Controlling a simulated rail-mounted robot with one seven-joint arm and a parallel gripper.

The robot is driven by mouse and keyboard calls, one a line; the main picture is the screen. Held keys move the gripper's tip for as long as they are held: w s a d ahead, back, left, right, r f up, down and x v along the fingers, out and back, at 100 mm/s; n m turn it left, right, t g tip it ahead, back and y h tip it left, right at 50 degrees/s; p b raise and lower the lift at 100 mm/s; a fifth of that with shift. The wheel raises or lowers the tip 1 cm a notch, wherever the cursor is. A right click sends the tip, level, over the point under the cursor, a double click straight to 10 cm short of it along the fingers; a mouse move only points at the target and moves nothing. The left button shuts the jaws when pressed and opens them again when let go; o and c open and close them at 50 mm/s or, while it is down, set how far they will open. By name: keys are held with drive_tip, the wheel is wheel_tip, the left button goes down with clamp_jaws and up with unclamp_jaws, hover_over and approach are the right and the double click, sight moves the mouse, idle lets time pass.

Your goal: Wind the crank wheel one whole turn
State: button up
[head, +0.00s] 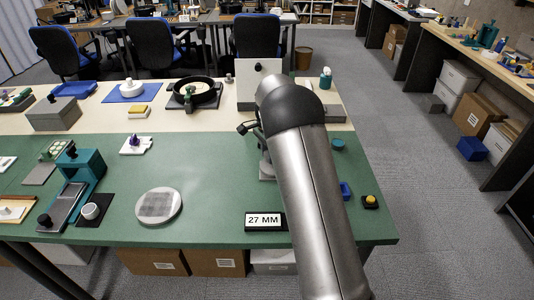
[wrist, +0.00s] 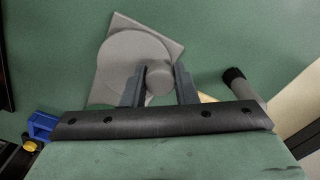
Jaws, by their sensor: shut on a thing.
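The crank wheel (wrist: 122,52) is a grey disc on a square grey base (wrist: 118,22) in the wrist view. My gripper (wrist: 158,72) has one dark finger on each side of a round grey knob (wrist: 159,82) at the wheel's edge and is shut on it. The knob overlaps the near right part of the disc. In the head view my arm hides the gripper and most of the wheel; a grey piece (head: 266,170) shows beside the arm.
A grey cylinder with a black end (wrist: 244,86) lies close right of my gripper. A "27 MM" sign (head: 264,221), a small blue bin (head: 346,190) and a yellow button on a black base (head: 370,201) are near the arm.

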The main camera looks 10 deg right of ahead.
drive_tip(key=shift+r, duration=0.1)
idle(0.4)
drive_tip(key=o, duration=1)
drive_tip(key=shift+c, duration=0.2)
wheel_tip(320, 180, up, 17)
drive_tip(key=shift+r, duration=0.15)
